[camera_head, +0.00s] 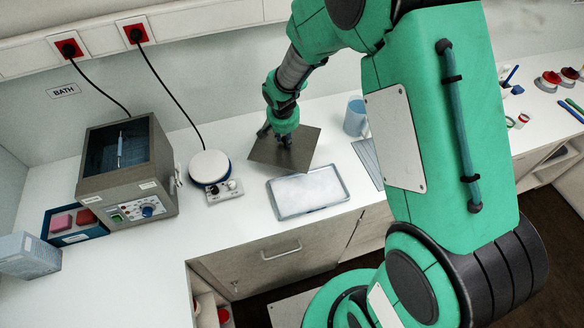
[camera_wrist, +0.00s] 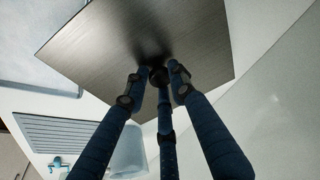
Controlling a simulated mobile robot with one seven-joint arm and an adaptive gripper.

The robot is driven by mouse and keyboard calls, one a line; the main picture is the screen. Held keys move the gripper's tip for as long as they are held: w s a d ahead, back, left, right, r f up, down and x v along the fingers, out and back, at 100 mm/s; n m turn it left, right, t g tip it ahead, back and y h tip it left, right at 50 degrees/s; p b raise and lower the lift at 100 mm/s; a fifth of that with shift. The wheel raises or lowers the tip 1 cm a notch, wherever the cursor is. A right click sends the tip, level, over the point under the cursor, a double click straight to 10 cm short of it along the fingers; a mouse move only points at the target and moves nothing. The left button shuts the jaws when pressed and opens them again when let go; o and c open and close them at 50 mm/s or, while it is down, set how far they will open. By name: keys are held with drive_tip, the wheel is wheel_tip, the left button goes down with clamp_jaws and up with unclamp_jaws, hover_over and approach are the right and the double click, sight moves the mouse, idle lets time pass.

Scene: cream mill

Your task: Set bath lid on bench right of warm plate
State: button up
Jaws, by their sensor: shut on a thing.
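The bath lid (camera_head: 268,155) is a flat brownish-grey metal plate over the bench, right of the warm plate. My gripper (camera_head: 285,140) is shut on the lid's knob from above. In the wrist view the fingers (camera_wrist: 158,78) close around the dark knob (camera_wrist: 158,74) at the middle of the lid (camera_wrist: 100,50). I cannot tell whether the lid touches the bench. The warm plate (camera_head: 209,167) is a round white disc on a small unit with knobs. The bath (camera_head: 128,173) is a grey box at the left with its top open and a thin tool inside.
A tray with white contents (camera_head: 272,203) lies in front of the lid. A blue-grey beaker (camera_head: 355,116) and a ribbed panel (camera_head: 366,158) are to the right. A blue box with red and pink items (camera_head: 62,239) and a clear rack (camera_head: 30,255) stand at the left.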

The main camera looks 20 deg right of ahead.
sight(303, 168)
drive_tip(key=s+m, duration=0.3)
drive_tip(key=s+f+m+g+h+b, duration=0.1)
drive_tip(key=s+m, duration=0.2)
drive_tip(key=s, duration=0.1)
drive_tip(key=s+d+m+g+b, duration=0.1)
drive_tip(key=s+m, duration=0.2)
drive_tip(key=shift+s+d+f+h, duration=0.1)
drive_tip(key=shift+s+f+h, duration=0.05)
drive_tip(key=shift+s+h, duration=0.15)
drive_tip(key=shift+s+d+m+b, duration=0.3)
drive_tip(key=shift+s+m, duration=0.55)
drive_tip(key=shift+m, duration=0.25)
drive_tip(key=shift+w, duration=0.15)
drive_tip(key=w, duration=0.5)
drive_tip(key=w+f, duration=0.1)
drive_tip(key=w, duration=0.9)
drive_tip(key=shift+w+d+f, duration=0.15)
drive_tip(key=shift+w+f, duration=0.1)
drive_tip(key=shift+w, duration=0.15)
drive_tip(key=shift+f+b, duration=0.4)
drive_tip(key=shift+f, duration=1.35)
drive_tip(key=shift+f, duration=0.15)
drive_tip(key=o, duration=1)
drive_tip(key=shift+o, duration=0.2)
